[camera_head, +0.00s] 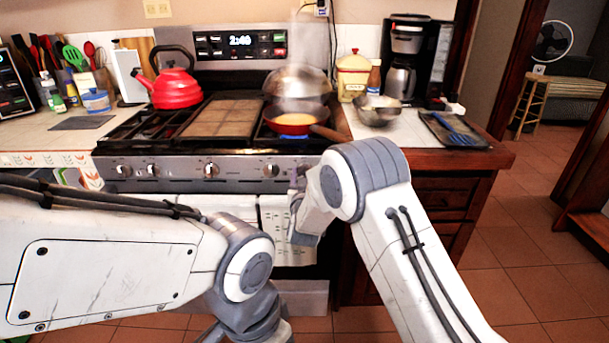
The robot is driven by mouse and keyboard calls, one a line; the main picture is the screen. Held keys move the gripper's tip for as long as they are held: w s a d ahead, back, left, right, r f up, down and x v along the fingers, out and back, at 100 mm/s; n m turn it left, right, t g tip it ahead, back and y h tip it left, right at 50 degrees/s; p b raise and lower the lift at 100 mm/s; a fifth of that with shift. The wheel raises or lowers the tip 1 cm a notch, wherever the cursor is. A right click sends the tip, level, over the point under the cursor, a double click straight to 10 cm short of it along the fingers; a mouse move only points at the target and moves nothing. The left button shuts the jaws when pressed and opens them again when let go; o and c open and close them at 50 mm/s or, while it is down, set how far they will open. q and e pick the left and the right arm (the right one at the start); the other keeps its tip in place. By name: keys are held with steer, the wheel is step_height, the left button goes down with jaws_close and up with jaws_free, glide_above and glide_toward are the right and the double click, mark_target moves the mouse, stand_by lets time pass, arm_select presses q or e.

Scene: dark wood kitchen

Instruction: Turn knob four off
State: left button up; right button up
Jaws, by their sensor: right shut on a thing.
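The stove's front panel (240,172) carries a row of several round metal knobs. Two sit close together at the left, with the left one (123,170) and its neighbour (152,170). One is in the middle (211,170) and another is at the right (271,170). My right gripper (297,182) is at the right end of this row, against the panel, and is shut on a knob there. The gripper and wrist hide that knob, so its angle cannot be seen.
A red kettle (174,86) stands at the back left. A metal bowl (377,110) is on the right counter.

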steer(key=shift+d+f+m+b, duration=0.1)
steer(key=shift+f+m+b, duration=0.1)
steer(key=shift+m+b, duration=0.95)
steer(key=m+b, duration=0.8)
steer(key=b, duration=0.1)
steer(key=m+b, duration=0.8)
steer(key=b, duration=0.1)
steer(key=m+b, duration=0.8)
steer(key=b, duration=0.1)
steer(key=shift+d+f+m+b, duration=0.15)
steer(key=shift+f+m+b, duration=0.15)
steer(key=shift+m+b, duration=0.05)
steer(key=o, duration=1.4)
steer(key=shift+r, duration=0.1)
